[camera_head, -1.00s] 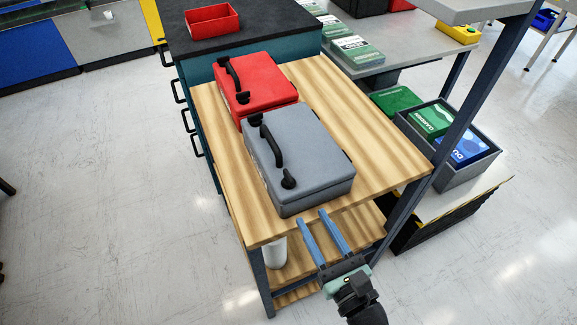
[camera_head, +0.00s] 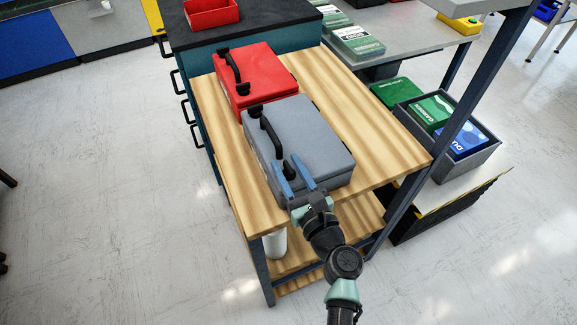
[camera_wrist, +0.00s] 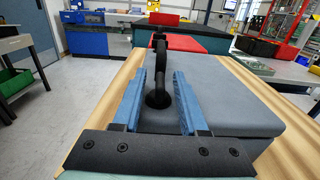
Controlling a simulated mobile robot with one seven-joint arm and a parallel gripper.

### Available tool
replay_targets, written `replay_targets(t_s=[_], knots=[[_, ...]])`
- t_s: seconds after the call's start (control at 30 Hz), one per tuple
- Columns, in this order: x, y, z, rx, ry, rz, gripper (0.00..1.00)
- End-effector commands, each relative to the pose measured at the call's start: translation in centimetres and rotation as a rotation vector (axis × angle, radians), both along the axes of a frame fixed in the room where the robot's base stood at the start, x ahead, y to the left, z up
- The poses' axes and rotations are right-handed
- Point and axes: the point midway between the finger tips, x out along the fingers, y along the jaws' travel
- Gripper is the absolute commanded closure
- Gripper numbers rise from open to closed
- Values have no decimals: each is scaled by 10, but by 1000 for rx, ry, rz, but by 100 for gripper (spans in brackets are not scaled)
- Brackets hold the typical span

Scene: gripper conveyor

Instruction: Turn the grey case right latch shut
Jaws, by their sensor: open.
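The grey case (camera_head: 312,143) lies on the wooden bench with a black arched handle along its left side. It also shows in the wrist view (camera_wrist: 230,95). My gripper (camera_head: 290,167) is open at the case's near left corner, with its two blue fingers pointing along the handle side. In the wrist view, the near black round base of the handle, apparently the right latch (camera_wrist: 158,99), sits between the fingers of my gripper (camera_wrist: 156,80). I cannot tell whether the fingers touch it. The latch's exact turn is hard to see.
A red case (camera_head: 262,72) with a black handle lies just behind the grey one on the wooden bench (camera_head: 365,120). A grey crate of boxes (camera_head: 478,165) and a dark post stand to the right. The bench's right strip is clear.

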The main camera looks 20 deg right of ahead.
Motion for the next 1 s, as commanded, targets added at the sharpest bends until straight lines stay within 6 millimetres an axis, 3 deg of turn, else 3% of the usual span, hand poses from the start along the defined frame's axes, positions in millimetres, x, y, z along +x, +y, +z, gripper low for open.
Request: replay_targets(t_s=[0.07,0.3,0.73,1.0], knots=[[0,0,0,0,0,0,57],[0,0,0,0,0,0,99],[-1,0,0,0,0,-9,100],[0,2,-2,0,0,-107,100]])
